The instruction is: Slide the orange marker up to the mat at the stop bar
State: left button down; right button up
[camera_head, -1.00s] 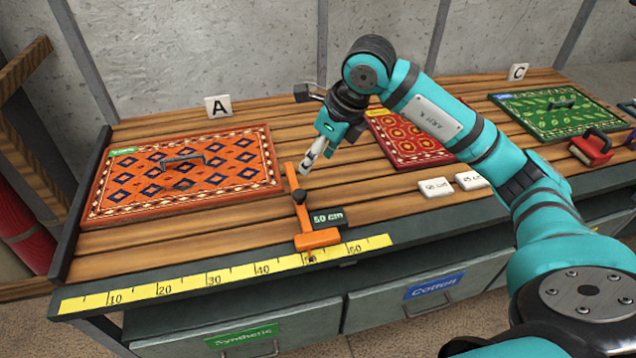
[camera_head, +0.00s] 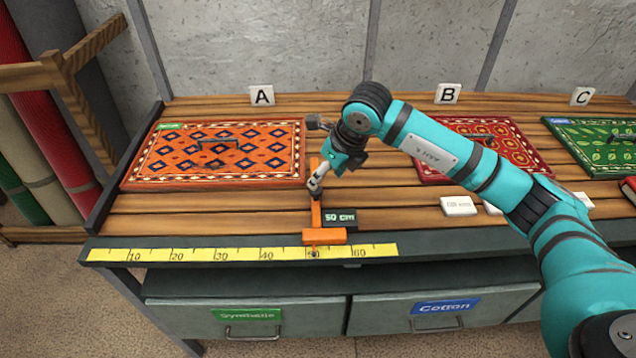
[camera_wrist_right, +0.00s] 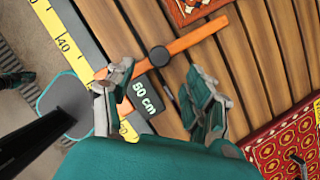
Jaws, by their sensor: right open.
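The orange marker (camera_head: 324,236) is T-shaped, with its base at about 50 on the yellow ruler (camera_head: 200,254). Its arm reaches back over the bench, just right of the orange mat. A black knob on the arm shows in the right wrist view (camera_wrist_right: 158,56). The orange mat with blue diamonds (camera_head: 160,160) lies under card A, near the dark stop bar (camera_head: 128,165) at the bench's left end. My right gripper (camera_head: 316,184) is open and low at the marker's arm; its fingers (camera_wrist_right: 160,92) are spread near the knob. Contact is unclear. My left gripper is out of view.
A "50 cm" display (camera_head: 340,218) sits beside the marker. White tiles (camera_head: 458,206) lie to the right. A red mat (camera_head: 500,140) and a green mat (camera_head: 600,145) lie further right. Drawers (camera_head: 250,318) are below the bench's front edge.

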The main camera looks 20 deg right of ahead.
aim_at(317, 190)
jog(key=x, duration=0.5)
jog(key=shift+w+a+f+p, duration=0.15)
jog(key=shift+f+p, duration=0.15)
jog(key=shift+p, duration=0.1)
jog(key=shift+w+f, duration=0.1)
jog(key=shift+f, duration=0.35)
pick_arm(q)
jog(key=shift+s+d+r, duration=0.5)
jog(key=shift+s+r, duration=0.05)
pick_arm(e)
jog(key=shift+a, duration=0.1)
jog(key=c, duration=0.9)
jog(key=shift+w+a+f+b, duration=0.15)
jog(key=shift+a+b, duration=0.3)
jog(key=shift+b, duration=0.25)
jog(key=shift+c, duration=0.2)
jog(key=shift+w+a, duration=0.1)
jog(key=shift+a, duration=0.05)
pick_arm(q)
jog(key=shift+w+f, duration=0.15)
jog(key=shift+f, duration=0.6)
pick_arm(e)
jog(key=shift+r, duration=0.2)
jog(key=o, duration=0.9)
